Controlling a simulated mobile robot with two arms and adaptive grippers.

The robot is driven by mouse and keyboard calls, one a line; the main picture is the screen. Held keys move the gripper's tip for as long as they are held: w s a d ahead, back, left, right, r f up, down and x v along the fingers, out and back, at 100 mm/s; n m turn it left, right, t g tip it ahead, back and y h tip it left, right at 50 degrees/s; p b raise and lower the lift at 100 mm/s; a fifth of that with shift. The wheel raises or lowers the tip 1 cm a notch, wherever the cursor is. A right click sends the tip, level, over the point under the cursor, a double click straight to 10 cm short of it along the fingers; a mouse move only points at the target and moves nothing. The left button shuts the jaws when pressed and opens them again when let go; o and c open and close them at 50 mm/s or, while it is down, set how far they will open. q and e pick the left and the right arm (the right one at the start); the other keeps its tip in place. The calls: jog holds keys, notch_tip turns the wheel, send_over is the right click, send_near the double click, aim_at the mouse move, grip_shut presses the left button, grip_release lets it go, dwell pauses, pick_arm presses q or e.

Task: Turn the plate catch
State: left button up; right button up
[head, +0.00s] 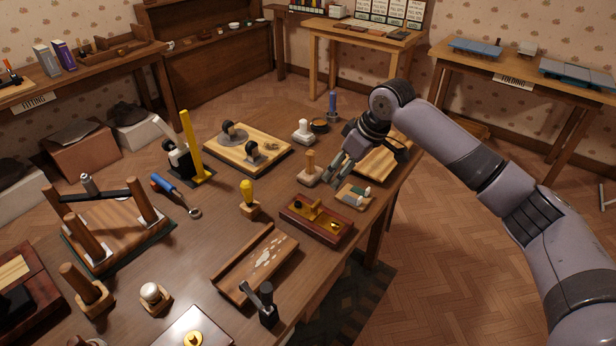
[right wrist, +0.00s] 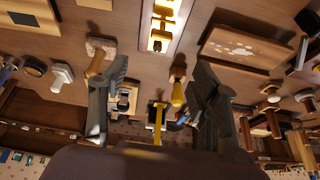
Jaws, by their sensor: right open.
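A red-brown board with brass fittings (head: 316,219) lies near the table's right edge. It carries a brass piece with a raised knob and a round brass part, and seems to be the plate with the catch. The brass fittings (right wrist: 160,28) also show at the top of the right wrist view. The exact catch and how it is turned are not clear. My right gripper (head: 338,177) is open and empty, above the table and behind the board, apart from it. Its two fingers (right wrist: 160,78) are spread wide in the wrist view. My left gripper is not in view.
A wooden-handled stamp (head: 310,169) and a small board with two grey-green pieces (head: 354,196) stand close to my right gripper. A yellow-handled stamp (head: 248,196) and a shallow wooden tray (head: 233,284) are left of the brass board. Other tools crowd the table.

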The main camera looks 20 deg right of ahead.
jog(key=r, duration=0.1)
jog(key=p, duration=0.2)
send_near(316, 203)
jog(key=x, duration=0.7)
jog(key=shift+f, duration=0.3)
jog(key=shift+w+a+f, duration=0.15)
jog(key=shift+w+f, duration=0.1)
jog(key=shift+f, duration=0.25)
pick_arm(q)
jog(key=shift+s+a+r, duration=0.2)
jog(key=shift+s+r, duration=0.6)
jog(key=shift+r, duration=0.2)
pick_arm(e)
jog(key=shift+f, duration=0.1)
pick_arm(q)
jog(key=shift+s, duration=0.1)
pick_arm(e)
jog(key=shift+c, duration=0.2)
jog(key=c, duration=1.1)
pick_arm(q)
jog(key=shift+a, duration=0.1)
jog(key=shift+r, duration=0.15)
